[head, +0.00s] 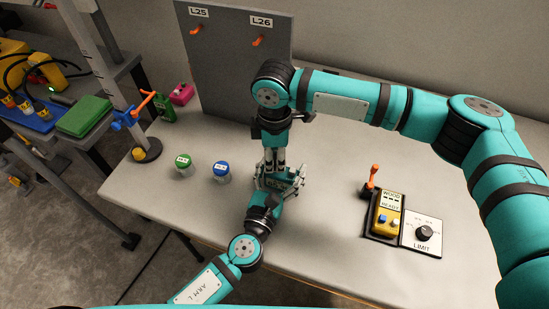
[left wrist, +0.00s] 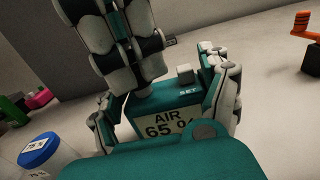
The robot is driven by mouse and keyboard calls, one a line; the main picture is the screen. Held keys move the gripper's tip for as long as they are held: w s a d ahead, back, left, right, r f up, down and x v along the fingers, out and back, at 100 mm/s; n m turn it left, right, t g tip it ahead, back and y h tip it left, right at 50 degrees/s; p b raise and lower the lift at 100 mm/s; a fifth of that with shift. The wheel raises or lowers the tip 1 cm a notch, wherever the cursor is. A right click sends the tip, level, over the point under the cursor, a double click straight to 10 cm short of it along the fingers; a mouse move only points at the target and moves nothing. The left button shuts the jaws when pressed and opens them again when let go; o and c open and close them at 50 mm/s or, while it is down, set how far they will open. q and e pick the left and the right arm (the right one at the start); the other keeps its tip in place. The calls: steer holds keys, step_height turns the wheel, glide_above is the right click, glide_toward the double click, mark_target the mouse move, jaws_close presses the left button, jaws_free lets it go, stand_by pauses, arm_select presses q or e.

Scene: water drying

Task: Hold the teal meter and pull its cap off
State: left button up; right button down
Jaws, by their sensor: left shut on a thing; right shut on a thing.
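In the head view the grippers cover most of the meter.
A green-lidded jar (head: 184,166) and a blue-lidded jar (head: 221,172) stand left of the grippers. A WOOD READY unit (head: 387,214), a LIMIT dial (head: 424,232) and an orange lever (head: 374,178) are right. A grey board (head: 230,75) with hooks stands behind.

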mark_target(275, 157)
steer(key=shift+r, duration=0.55)
steer(key=shift+r, duration=2)
arm_select(q)
steer(key=o, duration=1.7)
steer(key=shift+c, duration=0.2)
